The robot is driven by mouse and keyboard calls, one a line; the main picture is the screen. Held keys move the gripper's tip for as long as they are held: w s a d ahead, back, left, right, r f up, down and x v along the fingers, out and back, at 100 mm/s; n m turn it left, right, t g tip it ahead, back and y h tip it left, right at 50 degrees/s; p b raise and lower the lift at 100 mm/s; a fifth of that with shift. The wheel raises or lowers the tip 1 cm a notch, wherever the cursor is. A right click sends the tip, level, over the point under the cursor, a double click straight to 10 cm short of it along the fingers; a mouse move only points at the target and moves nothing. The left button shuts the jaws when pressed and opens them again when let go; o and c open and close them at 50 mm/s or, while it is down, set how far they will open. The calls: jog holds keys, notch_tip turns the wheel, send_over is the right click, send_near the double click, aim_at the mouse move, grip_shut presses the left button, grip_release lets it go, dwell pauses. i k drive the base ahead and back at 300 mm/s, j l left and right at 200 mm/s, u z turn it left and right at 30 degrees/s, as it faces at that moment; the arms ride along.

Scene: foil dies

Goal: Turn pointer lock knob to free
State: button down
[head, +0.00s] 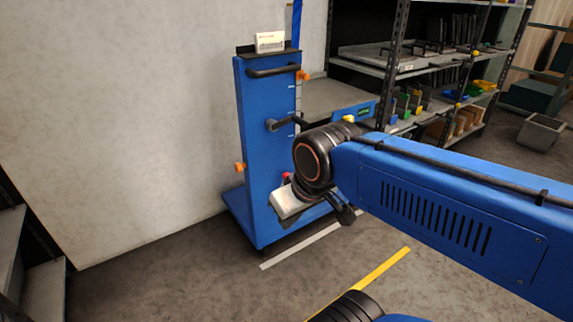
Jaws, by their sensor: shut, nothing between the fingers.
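A blue upright lift truck (262,185) stands against the wall. An orange knob (303,75) sits high on its right edge, near small white marks. A second orange knob (239,167) sits low on its left edge. No label tells which one is the pointer lock knob, and their turn position is too small to read. My gripper (346,215) is a small dark shape below my black wrist joint, shut and empty, in front of the truck's lower right. It is apart from both orange knobs. My wrist hides part of the truck.
A black handle (273,71) and a dark lever (284,123) stick out from the truck. A red knob (287,176) shows beside my wrist. Loaded shelves (400,65) stand behind at right. Open floor lies front left, with a yellow stripe (385,268).

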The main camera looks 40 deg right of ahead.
aim_at(238, 167)
jog(key=i+j, duration=0.25)
jog(key=i, duration=0.15)
jog(key=i+j+z, duration=0.1)
jog(key=i, duration=0.3)
jog(key=j, duration=0.1)
